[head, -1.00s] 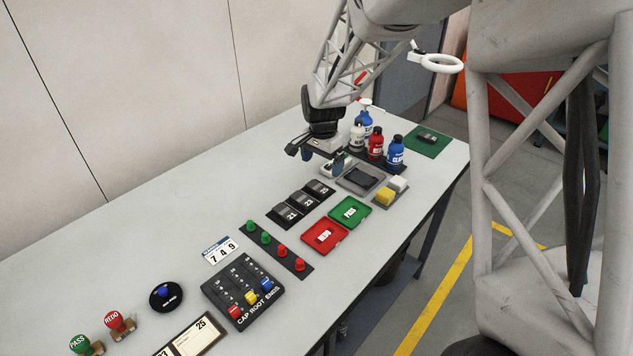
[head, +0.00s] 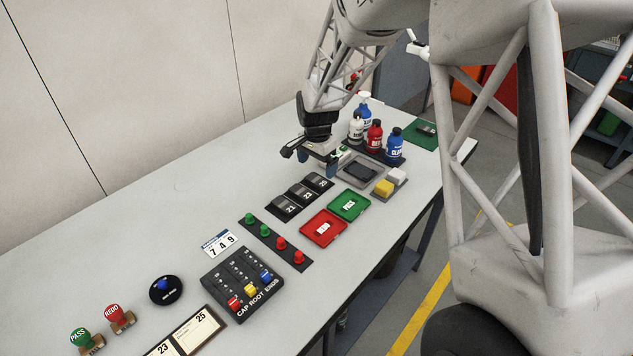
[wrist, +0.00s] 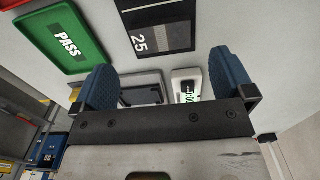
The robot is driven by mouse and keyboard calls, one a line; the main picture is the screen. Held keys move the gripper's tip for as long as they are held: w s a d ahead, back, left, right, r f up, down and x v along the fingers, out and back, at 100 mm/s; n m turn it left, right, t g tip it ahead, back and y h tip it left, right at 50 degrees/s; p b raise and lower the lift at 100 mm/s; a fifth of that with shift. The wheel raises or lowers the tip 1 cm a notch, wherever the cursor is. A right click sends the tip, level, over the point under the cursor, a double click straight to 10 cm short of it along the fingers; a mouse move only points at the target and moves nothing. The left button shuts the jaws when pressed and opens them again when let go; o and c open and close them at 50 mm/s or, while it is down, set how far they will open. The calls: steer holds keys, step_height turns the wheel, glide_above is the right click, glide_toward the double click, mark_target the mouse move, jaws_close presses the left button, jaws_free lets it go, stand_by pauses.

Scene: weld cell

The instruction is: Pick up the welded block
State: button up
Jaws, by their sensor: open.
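My gripper (head: 316,168) is open and empty above the far part of the bench, just beyond a row of black stands numbered 21, 23 and 25. Dark grey blocks sit on these stands, the 25 one (head: 320,182) nearest my gripper. I cannot tell which block is the welded one. In the wrist view my blue fingers (wrist: 163,86) stand wide apart. The 25 stand (wrist: 160,30) lies ahead of them at the top. A white meter with green digits (wrist: 188,86) and part of a grey-framed tray (wrist: 143,78) show between the fingers.
Red (head: 323,229) and green (head: 349,205) trays lie right of the stands. Blue (head: 394,146), red (head: 374,136) and white (head: 356,128) bottles stand close behind my gripper.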

mark_target(316, 179)
steer(key=shift+f, duration=0.1)
steer(key=shift+a+f, duration=0.1)
steer(key=shift+f, duration=2.45)
steer(key=c, duration=1.1)
steer(key=shift+r, duration=0.2)
steer(key=shift+r, duration=0.55)
step_height(316, 179, up, 2)
steer(key=s+d, duration=0.1)
steer(key=s, duration=0.4)
steer(key=s+d+r, duration=0.1)
steer(key=s, duration=0.4)
steer(key=s+d, duration=0.1)
steer(key=s, duration=0.4)
steer(key=shift+s+r, duration=0.25)
steer(key=shift+s, duration=0.1)
